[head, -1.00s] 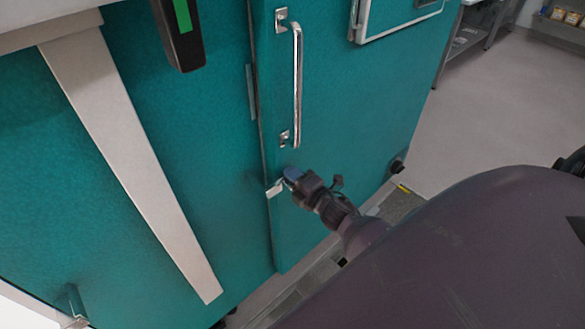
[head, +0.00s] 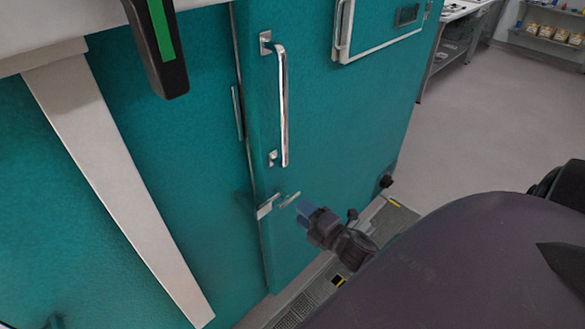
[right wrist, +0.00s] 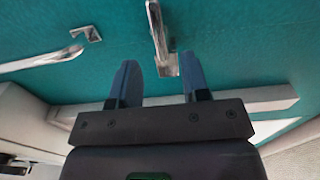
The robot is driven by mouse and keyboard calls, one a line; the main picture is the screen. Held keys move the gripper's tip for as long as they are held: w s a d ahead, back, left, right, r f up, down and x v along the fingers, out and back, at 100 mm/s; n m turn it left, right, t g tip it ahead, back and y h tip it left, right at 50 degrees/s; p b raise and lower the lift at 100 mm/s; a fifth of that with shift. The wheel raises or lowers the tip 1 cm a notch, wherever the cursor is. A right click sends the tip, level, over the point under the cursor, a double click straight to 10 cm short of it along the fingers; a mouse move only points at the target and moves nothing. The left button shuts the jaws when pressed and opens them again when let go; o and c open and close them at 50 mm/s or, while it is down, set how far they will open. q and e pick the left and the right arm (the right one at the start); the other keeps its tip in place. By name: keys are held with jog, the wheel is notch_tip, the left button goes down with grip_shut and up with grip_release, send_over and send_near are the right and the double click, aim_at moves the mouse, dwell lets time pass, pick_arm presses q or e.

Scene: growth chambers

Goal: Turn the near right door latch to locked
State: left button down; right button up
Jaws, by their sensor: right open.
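The near right door latch is a small metal lever (head: 289,200) low on the teal door (head: 340,130), below the long handle. In the head view it points right and slightly up, beside a pale catch plate (head: 266,207) at the door's edge. My right gripper (head: 305,211) is just right of the lever, apart from it. In the right wrist view its two dark fingers (right wrist: 160,75) are spread and empty. The metal latch (right wrist: 158,35) stands just beyond the fingertips, in line with the gap. My left gripper is not in view.
The long metal door handle (head: 284,108) rises above the latch; its end also shows in the right wrist view (right wrist: 45,61). A dark bar with a green strip (head: 172,70) hangs at upper left. A floor grating (head: 395,222) lies by the door. The floor at right is clear.

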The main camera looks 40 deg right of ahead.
jog(key=shift+s+d, duration=0.1)
jog(key=shift+s, duration=1.1)
jog(key=s+a+f+m+g+h, duration=0.1)
jog(key=s+a+f+m+g, duration=0.5)
jog(key=m, duration=1.2)
jog(key=s+a+f, duration=0.2)
jog(key=s+a, duration=0.1)
jog(key=s, duration=0.1)
jog(key=shift+s+a+g+h, duration=0.3)
jog(key=shift+s+g+h, duration=0.1)
